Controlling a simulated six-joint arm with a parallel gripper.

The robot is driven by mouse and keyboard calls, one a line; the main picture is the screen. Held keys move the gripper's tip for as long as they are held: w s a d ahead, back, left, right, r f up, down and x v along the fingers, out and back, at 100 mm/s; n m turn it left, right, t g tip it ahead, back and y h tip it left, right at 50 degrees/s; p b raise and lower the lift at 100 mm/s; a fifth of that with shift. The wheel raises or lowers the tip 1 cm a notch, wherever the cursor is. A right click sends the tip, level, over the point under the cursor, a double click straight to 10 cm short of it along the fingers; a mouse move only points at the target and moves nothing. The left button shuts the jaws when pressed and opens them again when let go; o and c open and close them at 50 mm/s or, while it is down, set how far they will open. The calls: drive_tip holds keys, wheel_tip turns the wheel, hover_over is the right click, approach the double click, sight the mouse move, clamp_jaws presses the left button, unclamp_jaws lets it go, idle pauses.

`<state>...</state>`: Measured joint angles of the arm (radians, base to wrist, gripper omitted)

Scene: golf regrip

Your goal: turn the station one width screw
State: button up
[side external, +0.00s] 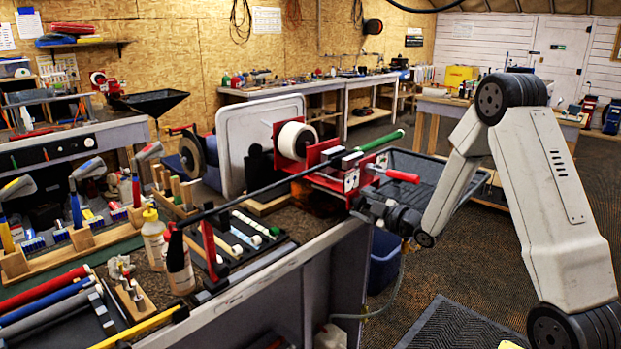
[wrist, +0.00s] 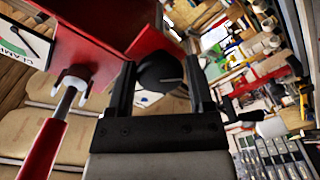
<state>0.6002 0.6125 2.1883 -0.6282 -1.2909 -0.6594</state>
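The station one vise is a red clamp (side external: 328,165) at the bench edge, holding a club with a green grip (side external: 380,141). A dark round knob (wrist: 160,73), which looks like the width screw, projects below the red vise body (wrist: 100,35) in the wrist view. My gripper (wrist: 161,75) has its two dark fingers on either side of the knob, with thin gaps that look clear. In the side view my gripper (side external: 365,205) is at the vise's lower right; its fingertips and the knob are hidden there.
A red clamp handle (side external: 398,176) on a metal rod sticks out just above my gripper; it also shows at the left of the wrist view (wrist: 45,145). A black tray (side external: 430,170) stands behind. Bottles (side external: 178,255) and tools crowd the bench.

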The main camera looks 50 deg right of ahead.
drive_tip(key=shift+o, duration=1.1)
drive_tip(key=s, duration=0.8)
drive_tip(key=shift+o, duration=0.2)
